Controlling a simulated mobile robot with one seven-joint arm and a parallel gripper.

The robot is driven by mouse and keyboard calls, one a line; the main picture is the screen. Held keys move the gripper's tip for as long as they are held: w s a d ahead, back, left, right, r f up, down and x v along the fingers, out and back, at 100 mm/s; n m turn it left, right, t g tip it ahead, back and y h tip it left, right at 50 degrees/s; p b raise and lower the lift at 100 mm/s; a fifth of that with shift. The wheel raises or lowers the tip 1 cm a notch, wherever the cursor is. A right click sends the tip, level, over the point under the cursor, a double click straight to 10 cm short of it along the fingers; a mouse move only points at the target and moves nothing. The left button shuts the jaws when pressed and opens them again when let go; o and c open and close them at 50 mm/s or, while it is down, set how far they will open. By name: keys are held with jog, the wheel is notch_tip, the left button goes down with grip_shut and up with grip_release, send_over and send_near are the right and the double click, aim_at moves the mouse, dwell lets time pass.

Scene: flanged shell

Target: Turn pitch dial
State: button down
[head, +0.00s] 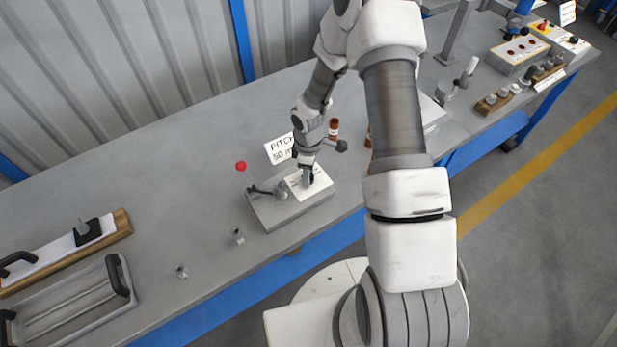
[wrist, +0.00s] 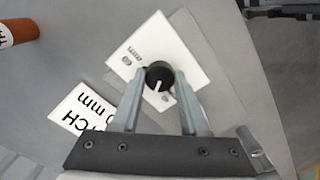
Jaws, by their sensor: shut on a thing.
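The pitch dial (wrist: 158,77) is a small round black knob with a white pointer line, on a white label plate (wrist: 150,47) with printed marks. The plate lies on a grey box (head: 270,214) on the bench. My gripper (wrist: 159,88) is shut on the dial, one finger on each side of it in the wrist view. In the head view my gripper (head: 307,180) points down onto the box and hides the dial. A sign (head: 281,149) reading "PITCH 50 m…" stands behind the box; it also shows in the wrist view (wrist: 82,108).
A brown cylinder (head: 333,127) stands behind my gripper. Small metal parts (head: 237,235) lie front left. Trays are at far left, a button panel (head: 519,51) at far right. The bench's back left is clear.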

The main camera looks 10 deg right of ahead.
jog(key=m+b, duration=0.3)
jog(key=m, duration=0.2)
jog(key=shift+m, duration=0.3)
dwell(0.5)
jog(key=shift+c, duration=2.2)
grip_release()
jog(key=shift+r, duration=0.1)
notch_tip(320, 180, up, 17)
jog(key=shift+r+p, duration=0.15)
jog(key=shift+p, duration=0.2)
